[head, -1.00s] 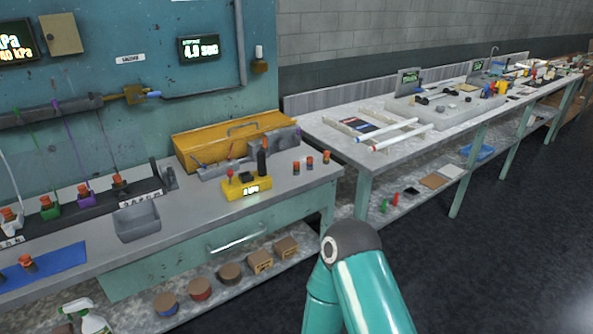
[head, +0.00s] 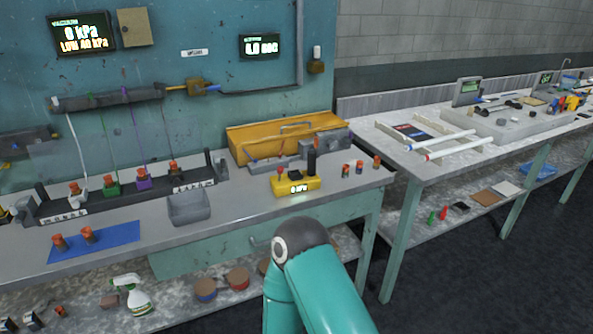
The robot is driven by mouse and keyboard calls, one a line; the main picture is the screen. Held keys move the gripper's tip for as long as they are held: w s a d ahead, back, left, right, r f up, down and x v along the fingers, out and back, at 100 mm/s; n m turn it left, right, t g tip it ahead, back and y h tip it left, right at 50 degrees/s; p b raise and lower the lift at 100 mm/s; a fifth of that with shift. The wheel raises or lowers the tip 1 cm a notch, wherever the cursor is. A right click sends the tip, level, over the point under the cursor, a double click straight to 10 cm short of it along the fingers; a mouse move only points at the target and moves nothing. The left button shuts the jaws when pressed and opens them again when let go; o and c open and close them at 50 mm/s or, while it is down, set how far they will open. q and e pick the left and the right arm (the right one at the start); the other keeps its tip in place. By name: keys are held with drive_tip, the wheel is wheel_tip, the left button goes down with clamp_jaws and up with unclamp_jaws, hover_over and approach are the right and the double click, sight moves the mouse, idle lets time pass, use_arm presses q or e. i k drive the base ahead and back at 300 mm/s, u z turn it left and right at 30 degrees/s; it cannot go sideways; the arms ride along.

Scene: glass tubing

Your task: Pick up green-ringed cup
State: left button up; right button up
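A green fitting with an orange-red top (head: 111,185) stands in the dark rack (head: 75,208) on the bench, with a thin green line running up from it. It sits between a white one (head: 76,193) and a purple one (head: 143,180). Small orange-topped cups also stand loose at the bench's right end (head: 346,170) and on the blue mat (head: 120,232). Any ring colours on these loose cups are too small to tell. Neither gripper shows; only a teal link of my own arm is in view at the bottom.
A grey bin (head: 189,207), a yellow gauge box (head: 296,186) and a yellow toolbox (head: 285,136) stand on the bench. A spray bottle (head: 134,296) is on the lower shelf. Past a gap, a second bench (head: 437,175) carries glass tubes. Dark floor is open at the right.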

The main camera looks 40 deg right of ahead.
sight(346, 170)
drive_tip(key=z, duration=0.1)
drive_tip(key=i, duration=0.2)
drive_tip(key=u, duration=2.15)
drive_tip(key=k, duration=1.85)
drive_tip(key=u, duration=1.25)
drive_tip(key=i, duration=0.1)
drive_tip(key=z, duration=3.25)
drive_tip(key=i, duration=0.4)
drive_tip(key=z, duration=0.75)
